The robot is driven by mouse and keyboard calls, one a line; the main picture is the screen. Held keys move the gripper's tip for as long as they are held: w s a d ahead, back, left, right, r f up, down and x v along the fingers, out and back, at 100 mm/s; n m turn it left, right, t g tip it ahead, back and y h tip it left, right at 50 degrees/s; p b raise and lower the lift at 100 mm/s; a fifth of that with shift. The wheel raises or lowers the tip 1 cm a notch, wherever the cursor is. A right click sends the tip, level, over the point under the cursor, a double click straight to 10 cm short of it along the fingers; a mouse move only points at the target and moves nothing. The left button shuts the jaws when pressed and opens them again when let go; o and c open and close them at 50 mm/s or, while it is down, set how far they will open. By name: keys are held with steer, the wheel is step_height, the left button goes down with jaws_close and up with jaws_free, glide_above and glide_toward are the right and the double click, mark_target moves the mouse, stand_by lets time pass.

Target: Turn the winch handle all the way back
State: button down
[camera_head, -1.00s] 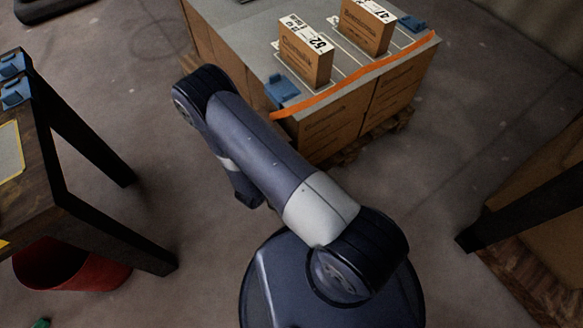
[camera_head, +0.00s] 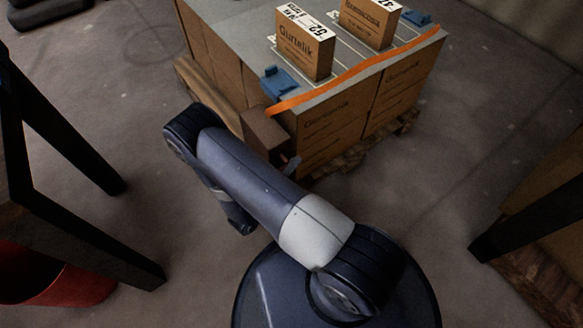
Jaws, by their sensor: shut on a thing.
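My arm reaches up and left from my base, then folds down at the elbow. A small grey, red-tipped part that looks like my gripper (camera_head: 291,166) peeks out past the upper arm, and the rest is hidden behind it. A brown block-like thing (camera_head: 265,131) is right beside it, in front of the stacked cartons. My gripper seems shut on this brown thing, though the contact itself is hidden. A longer brown piece (camera_head: 208,88) runs up and left from it, and I cannot tell whether both are one thing.
A carton stack (camera_head: 330,125) on a pallet stands ahead, with an orange strip (camera_head: 350,72), two boxes (camera_head: 305,45) and blue clips (camera_head: 281,84) on top. Another table leg (camera_head: 525,220) is right. Open floor lies between.

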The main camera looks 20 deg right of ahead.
steer(key=shift+w+a+r, duration=0.2)
steer(key=shift+w+r, duration=0.05)
steer(key=c, duration=1.5)
jaws_free()
steer(key=shift+t, duration=0.3)
steer(key=shift+c, duration=0.2)
steer(key=shift+o, duration=1.2)
steer(key=shift+s+f, duration=0.1)
steer(key=shift+s, duration=0.1)
steer(key=p+v, duration=0.1)
steer(key=v, duration=0.9)
steer(key=shift+a, duration=0.35)
steer(key=shift+f, duration=0.1)
steer(key=b+x, duration=0.1)
steer(key=x, duration=0.9)
steer(key=shift+d, duration=0.5)
